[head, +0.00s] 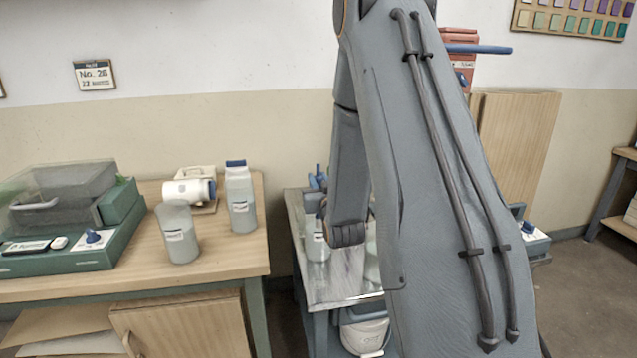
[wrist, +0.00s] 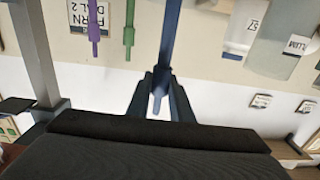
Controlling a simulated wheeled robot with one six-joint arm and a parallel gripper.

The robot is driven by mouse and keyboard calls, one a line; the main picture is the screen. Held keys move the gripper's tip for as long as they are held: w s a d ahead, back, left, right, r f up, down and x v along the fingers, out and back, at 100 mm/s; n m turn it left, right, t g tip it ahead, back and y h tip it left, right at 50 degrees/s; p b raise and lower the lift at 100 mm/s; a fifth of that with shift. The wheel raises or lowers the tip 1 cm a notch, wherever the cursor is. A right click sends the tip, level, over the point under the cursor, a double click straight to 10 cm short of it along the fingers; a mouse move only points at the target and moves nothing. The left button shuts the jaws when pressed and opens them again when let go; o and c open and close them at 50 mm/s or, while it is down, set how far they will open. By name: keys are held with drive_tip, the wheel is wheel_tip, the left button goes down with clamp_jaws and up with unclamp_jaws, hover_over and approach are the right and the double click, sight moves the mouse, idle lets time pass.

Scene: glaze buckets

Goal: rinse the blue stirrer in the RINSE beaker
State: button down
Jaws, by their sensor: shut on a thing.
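In the wrist view, which looks upside down, my gripper (wrist: 160,98) is shut on the blue stirrer (wrist: 171,40). The stirrer's long blue shaft runs from between the fingers to the top edge, where its far end is cut off. In the head view my own arm covers the gripper and the held stirrer. A translucent beaker (wrist: 290,40) with a label is at the upper right of the wrist view, apart from the stirrer. I cannot read its label surely as RINSE. In the head view a labelled, cloudy beaker (head: 177,235) stands on the wooden table.
A blue-capped bottle (head: 241,203) and a lying white jar (head: 184,190) are near the table's back. A metal trolley (head: 340,291) holds bottles; a white bucket (head: 366,336) sits below.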

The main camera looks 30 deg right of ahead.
drive_tip(key=shift+f, duration=0.15)
drive_tip(key=shift+f+b, duration=1)
drive_tip(key=shift+f, duration=0.25)
drive_tip(key=shift+r, duration=0.15)
drive_tip(key=shift+r+p, duration=0.85)
drive_tip(key=shift+r, duration=0.4)
drive_tip(key=shift+f, duration=0.15)
drive_tip(key=shift+f+b, duration=1)
drive_tip(key=shift+f, duration=0.2)
drive_tip(key=shift+r, duration=0.15)
drive_tip(key=shift+r+p, duration=0.9)
drive_tip(key=shift+r, duration=0.3)
drive_tip(key=shift+f, duration=0.2)
